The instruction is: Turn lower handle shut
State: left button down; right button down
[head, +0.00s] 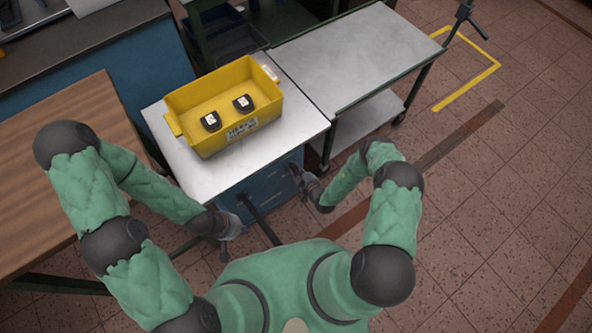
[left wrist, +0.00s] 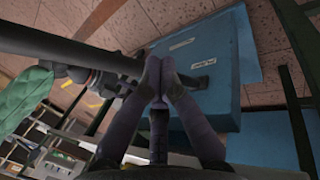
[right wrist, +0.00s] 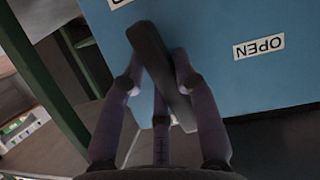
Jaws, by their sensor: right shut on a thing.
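The blue cabinet (head: 262,192) stands under a metal top. In the right wrist view a dark bar handle (right wrist: 150,50) lies slanted across the blue cabinet face (right wrist: 220,85). My right gripper (right wrist: 160,85) is shut on this handle; it also shows in the head view (head: 308,188) at the cabinet front. An inverted OPEN label (right wrist: 259,46) is right of the handle, and another label (right wrist: 118,3) is cut off at the top edge. I cannot tell whether this is the lower handle. My left gripper (head: 229,228) looks shut and empty, near the cabinet's left side.
A yellow crate (head: 190,99) with two dark labelled pieces stands on the metal top (head: 175,160). A metal-topped cart (head: 345,55) stands to the right, a wooden table (head: 50,170) to the left. The tiled floor (head: 490,180) at the right is open.

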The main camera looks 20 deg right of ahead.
jog(key=shift+f+m+y+b, duration=0.15)
jog(key=shift+m+y+b, duration=0.25)
jog(key=shift+m, duration=0.3)
jog(key=c, duration=1.2)
grip_release()
jog(key=v, duration=1.2)
